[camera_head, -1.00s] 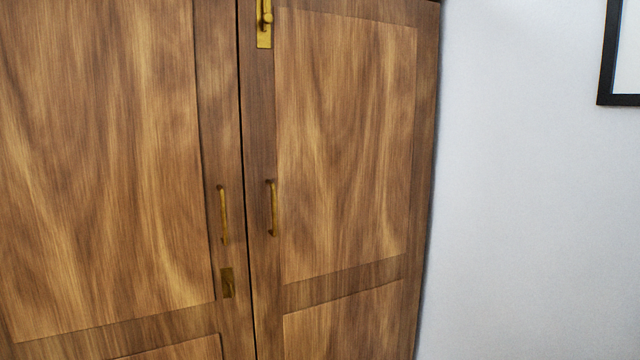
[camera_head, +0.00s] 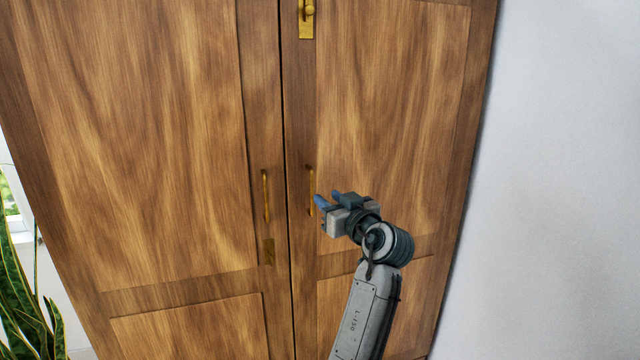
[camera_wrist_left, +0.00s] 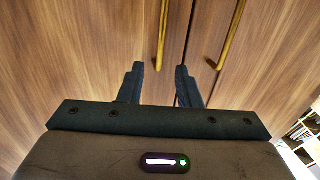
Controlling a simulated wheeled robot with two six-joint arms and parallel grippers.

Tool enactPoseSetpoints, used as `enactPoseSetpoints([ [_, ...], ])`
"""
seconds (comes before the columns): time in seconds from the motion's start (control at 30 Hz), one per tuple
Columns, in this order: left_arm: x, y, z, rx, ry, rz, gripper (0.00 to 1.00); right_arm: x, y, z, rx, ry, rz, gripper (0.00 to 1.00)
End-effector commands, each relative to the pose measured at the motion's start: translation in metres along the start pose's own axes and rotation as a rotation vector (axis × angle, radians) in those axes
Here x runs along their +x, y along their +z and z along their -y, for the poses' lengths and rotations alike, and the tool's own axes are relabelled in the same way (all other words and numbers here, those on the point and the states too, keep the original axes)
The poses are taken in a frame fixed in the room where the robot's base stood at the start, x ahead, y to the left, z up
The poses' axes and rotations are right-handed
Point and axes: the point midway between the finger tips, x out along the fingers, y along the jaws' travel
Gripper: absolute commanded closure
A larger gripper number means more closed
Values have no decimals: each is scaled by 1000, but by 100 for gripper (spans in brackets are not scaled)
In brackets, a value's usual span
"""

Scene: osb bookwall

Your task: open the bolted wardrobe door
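The wooden wardrobe has two doors, left (camera_head: 150,130) and right (camera_head: 390,120), which look closed along a dark centre gap. A brass bolt (camera_head: 306,20) sits high on the right door beside the gap, cut off by the top edge. Brass bar handles stand on the left door (camera_head: 266,196) and right door (camera_head: 310,190). My left gripper (camera_head: 328,199) is in front of the right door, close beside its handle. In the left wrist view its fingers (camera_wrist_left: 160,82) are apart and empty, with one handle (camera_wrist_left: 162,35) lined up beyond them. Contact cannot be told. My right gripper is out of view.
A small brass plate (camera_head: 268,251) is below the left door's handle. A white wall (camera_head: 570,180) is at the right. A leafy plant (camera_head: 25,300) stands left of the wardrobe. Shelves (camera_wrist_left: 305,135) show at the wrist view's right edge.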

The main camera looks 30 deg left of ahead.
Motion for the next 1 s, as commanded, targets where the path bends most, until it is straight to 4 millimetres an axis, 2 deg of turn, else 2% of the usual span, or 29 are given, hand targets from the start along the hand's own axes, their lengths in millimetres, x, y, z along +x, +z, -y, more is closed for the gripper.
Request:
enactPoseSetpoints([
  [0.03, 11, -5, 0, 5, -2, -2, 69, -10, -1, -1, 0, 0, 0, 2],
  [0.2, 41, -5, 1, 5, -2, -1, 69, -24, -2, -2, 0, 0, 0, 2],
  [0.4, 66, -2, 0, 3, -1, 0, 69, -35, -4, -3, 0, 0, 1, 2],
  [0.57, 73, 0, 0, 1, 0, 2, 69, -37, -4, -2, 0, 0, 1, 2],
  [0.8, 74, 1, 0, 0, 1, 2, 69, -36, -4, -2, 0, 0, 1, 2],
  [0.97, 74, 1, 0, 1, 1, 2, 99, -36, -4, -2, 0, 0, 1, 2],
  [1.0, 74, 1, 0, 1, 1, 2, 100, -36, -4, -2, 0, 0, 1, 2],
])
